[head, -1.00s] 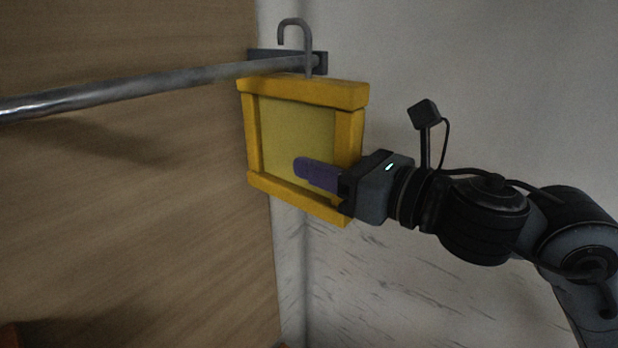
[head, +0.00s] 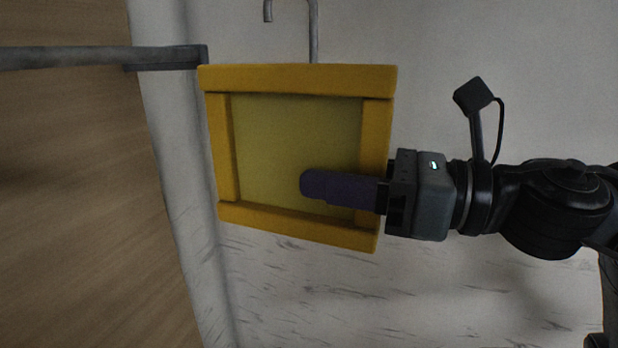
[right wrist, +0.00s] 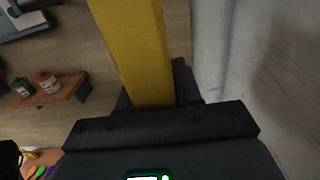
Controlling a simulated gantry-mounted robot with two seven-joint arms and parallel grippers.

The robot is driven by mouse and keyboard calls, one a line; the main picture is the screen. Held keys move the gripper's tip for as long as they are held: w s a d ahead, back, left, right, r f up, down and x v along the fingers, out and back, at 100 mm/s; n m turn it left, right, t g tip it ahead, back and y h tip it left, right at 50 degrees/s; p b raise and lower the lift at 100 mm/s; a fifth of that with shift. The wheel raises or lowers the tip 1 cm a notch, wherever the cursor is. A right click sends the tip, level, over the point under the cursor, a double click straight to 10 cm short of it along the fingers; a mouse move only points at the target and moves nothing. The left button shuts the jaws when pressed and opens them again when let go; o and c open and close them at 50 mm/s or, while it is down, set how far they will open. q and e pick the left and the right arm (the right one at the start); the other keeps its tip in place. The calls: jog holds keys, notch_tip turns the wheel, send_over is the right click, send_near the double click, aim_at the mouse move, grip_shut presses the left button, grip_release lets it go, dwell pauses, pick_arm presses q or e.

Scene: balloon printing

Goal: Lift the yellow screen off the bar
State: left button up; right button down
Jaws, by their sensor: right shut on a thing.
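The yellow screen (head: 295,140) has a square yellow frame around a duller yellow panel, with a grey hook (head: 313,30) rising from its top edge. The hook's upper end is cut off by the head view's top edge. The bar (head: 100,57) ends to the left of the hook, and the screen hangs clear of it. My right gripper (head: 345,190) is shut on the screen's right side piece, one purple finger lying across the front. In the right wrist view the yellow side piece (right wrist: 135,45) runs up from between the fingers. My left gripper is not in view.
A wooden panel (head: 80,200) stands at the left below the bar, beside a pale wall (head: 480,300). The right wrist view shows a small wooden shelf (right wrist: 50,93) with little pots, the red one (right wrist: 47,82) nearest.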

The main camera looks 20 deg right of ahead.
aim_at(389, 144)
jog(key=shift+s+d, duration=0.15)
jog(key=shift+r, duration=0.15)
jog(key=shift+r+p, duration=0.9)
jog(key=shift+r, duration=0.05)
jog(key=shift+r+p, duration=0.85)
jog(key=shift+r, duration=0.1)
jog(key=shift+d, duration=0.1)
jog(key=shift+b+v, duration=0.7)
jog(key=shift+v, duration=0.95)
jog(key=shift+b+v, duration=0.85)
jog(key=shift+v, duration=1.5)
jog(key=shift+b+v, duration=0.7)
jog(key=shift+v, duration=1.25)
